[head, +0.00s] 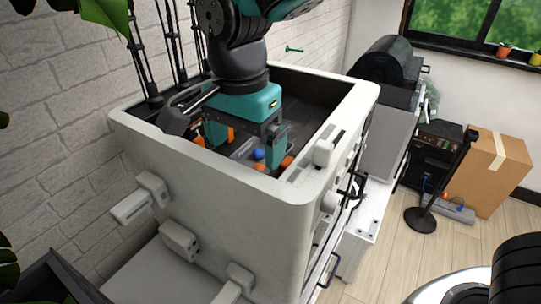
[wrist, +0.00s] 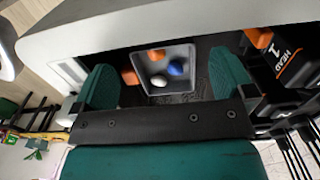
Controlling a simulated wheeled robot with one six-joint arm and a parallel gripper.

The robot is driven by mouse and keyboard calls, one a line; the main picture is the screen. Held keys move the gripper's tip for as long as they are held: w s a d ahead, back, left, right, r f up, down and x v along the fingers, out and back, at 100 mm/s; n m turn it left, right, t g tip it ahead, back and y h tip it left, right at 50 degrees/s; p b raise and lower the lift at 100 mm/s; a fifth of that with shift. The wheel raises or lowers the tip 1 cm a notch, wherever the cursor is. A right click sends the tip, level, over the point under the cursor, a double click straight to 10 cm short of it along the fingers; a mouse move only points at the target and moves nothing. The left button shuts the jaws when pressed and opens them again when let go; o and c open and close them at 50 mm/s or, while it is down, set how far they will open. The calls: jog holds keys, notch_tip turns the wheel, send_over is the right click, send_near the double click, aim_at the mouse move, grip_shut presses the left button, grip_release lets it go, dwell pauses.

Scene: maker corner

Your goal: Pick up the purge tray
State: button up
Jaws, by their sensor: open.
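The purge tray is a small square grey tray (wrist: 193,66) on the dark floor inside a white, open-topped machine. In the wrist view it holds a blue ball (wrist: 175,68), an orange piece (wrist: 156,54) and a pale piece (wrist: 159,80). My gripper (wrist: 165,82) is open, with one teal finger on each side of the tray in that view. I cannot tell whether the fingers touch it. In the head view my gripper (head: 245,140) reaches down into the machine and partly hides the tray; the blue ball (head: 258,154) shows between the fingers.
The white machine's walls (head: 215,165) surround the gripper. A black block marked "1 HEAD" (wrist: 280,60) stands close to the right finger in the wrist view. A cardboard box (head: 487,170) and a black post (head: 440,185) stand on the floor at the right.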

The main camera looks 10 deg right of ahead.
aim_at(248, 162)
jog(key=shift+w+d+f+p, duration=0.15)
jog(key=shift+f+p, duration=0.7)
jog(key=shift+f, duration=1.45)
jog(key=shift+c, duration=0.2)
jog(key=c, duration=0.7)
jog(key=shift+r, duration=0.1)
